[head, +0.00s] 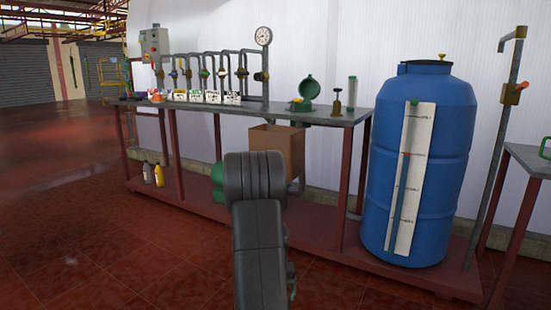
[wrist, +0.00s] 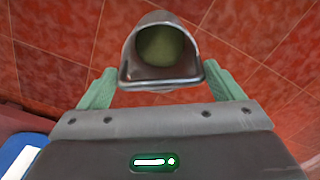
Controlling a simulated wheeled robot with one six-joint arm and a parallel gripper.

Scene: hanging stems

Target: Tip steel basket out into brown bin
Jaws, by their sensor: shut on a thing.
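The steel basket (wrist: 160,75) shows in the wrist view as a smooth grey metal vessel with a rounded opening. A round olive-green thing (wrist: 162,45) is inside it. My gripper (wrist: 162,84) is shut on the basket, with a green finger on each side. The basket is over the red tiled floor in that view. The brown bin (head: 276,148) is an open-topped box at the bench's front in the head view. My arm hides its lower left part. My gripper and the basket are hidden behind my arm in the head view.
A long bench (head: 325,118) carries pipes, valves, small labelled boxes and a green-lidded pot (head: 306,92). A large blue tank (head: 418,165) with a gauge board stands right. Two bottles (head: 153,174) and a green container (head: 218,180) are on the lower shelf. The floor at left is clear.

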